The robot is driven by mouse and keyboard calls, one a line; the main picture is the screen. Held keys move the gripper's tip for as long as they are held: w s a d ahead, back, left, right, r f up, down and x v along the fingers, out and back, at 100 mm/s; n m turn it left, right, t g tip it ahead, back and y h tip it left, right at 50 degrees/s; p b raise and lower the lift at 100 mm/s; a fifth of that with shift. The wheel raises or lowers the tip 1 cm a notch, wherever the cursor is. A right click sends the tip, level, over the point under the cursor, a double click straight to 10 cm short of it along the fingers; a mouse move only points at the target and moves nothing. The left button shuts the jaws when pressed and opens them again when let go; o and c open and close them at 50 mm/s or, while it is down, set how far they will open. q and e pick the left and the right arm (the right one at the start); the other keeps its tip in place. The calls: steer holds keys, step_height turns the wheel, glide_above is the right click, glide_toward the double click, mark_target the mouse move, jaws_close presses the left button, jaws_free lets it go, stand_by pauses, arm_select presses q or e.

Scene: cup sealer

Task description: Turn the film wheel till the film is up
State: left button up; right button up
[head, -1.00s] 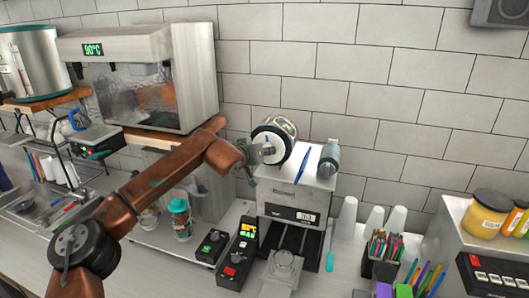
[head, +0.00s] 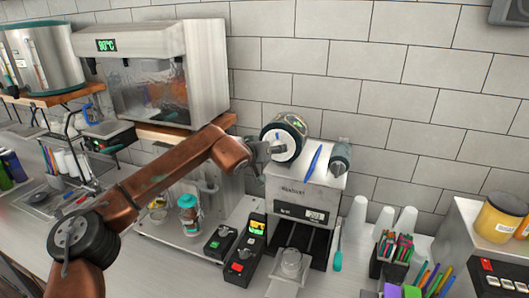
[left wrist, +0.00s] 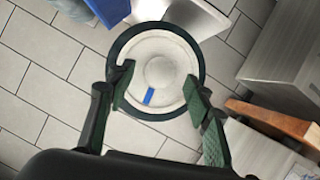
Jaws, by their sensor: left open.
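The film wheel (head: 287,134) is a dark-rimmed roll with a pale end face, mounted on top of the white cup sealer (head: 300,196). In the left wrist view its round face (left wrist: 172,78) shows head-on, with a blue mark (left wrist: 149,96) below its centre. My left gripper (head: 268,150) is at the left side of the wheel. In the left wrist view its two green-padded fingers (left wrist: 160,92) are apart, one on each side of the wheel's face; I cannot tell whether they touch it. The right gripper is not in view.
A blue pen (head: 312,158) and a grey roller (head: 340,156) are on top of the sealer. White cups (head: 381,220) and a pen holder (head: 392,258) stand to the right. A boiler (head: 150,70) stands left.

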arm_select(q)
steer(key=v, duration=0.9)
steer(key=shift+s+a, duration=0.2)
steer(key=shift+s, duration=0.15)
